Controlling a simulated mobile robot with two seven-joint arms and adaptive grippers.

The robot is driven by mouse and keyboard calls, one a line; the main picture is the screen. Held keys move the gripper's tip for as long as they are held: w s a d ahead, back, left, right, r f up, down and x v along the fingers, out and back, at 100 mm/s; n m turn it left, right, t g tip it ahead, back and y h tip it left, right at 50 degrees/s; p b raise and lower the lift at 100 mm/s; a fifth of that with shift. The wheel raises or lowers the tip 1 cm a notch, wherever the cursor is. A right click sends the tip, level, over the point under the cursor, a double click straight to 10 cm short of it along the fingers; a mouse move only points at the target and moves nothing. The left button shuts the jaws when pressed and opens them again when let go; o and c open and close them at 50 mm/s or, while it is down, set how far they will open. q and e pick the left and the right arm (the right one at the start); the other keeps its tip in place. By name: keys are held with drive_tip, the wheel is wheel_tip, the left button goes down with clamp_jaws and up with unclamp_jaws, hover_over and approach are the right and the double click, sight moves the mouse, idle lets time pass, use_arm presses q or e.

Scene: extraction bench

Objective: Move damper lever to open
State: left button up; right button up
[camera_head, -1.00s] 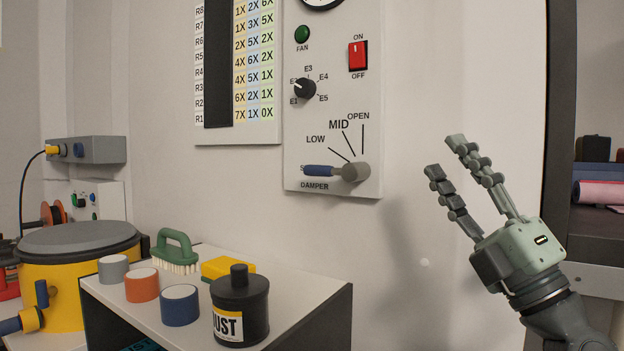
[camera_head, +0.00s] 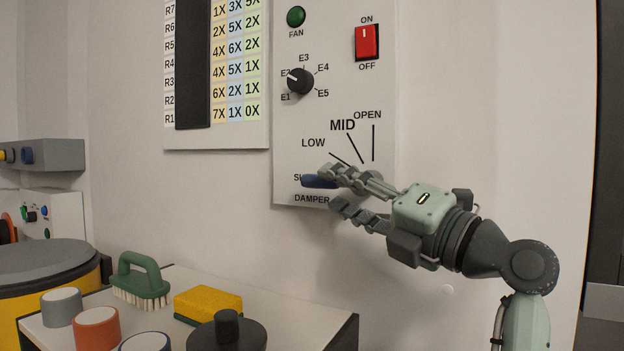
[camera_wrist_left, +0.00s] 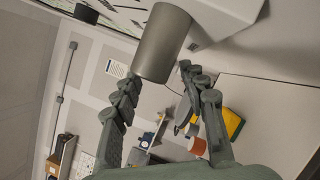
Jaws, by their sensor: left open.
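The damper lever has a blue grip (camera_head: 319,181) that points left, toward the partly covered shut mark on the white control panel (camera_head: 300,140). The open mark (camera_head: 373,142) is at the upper right of the dial. My left gripper (camera_head: 331,188) is open in front of the panel. One finger is above and one below the lever, overlapping its right part in the head view. The grey lever hub is mostly hidden there. Contact cannot be told.
A red switch (camera_head: 367,43) and a black knob (camera_head: 300,81) are above the lever. The wall right of the panel is bare.

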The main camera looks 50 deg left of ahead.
sight(315, 181)
use_arm(q)
drive_tip(key=x, duration=0.5)
drive_tip(key=shift+a+r+p, duration=0.1)
drive_tip(key=shift+a+p, duration=0.2)
drive_tip(key=shift+p, duration=0.05)
use_arm(e)
drive_tip(key=shift+x, duration=1.1)
drive_tip(key=shift+a, duration=0.2)
use_arm(q)
clamp_jaws()
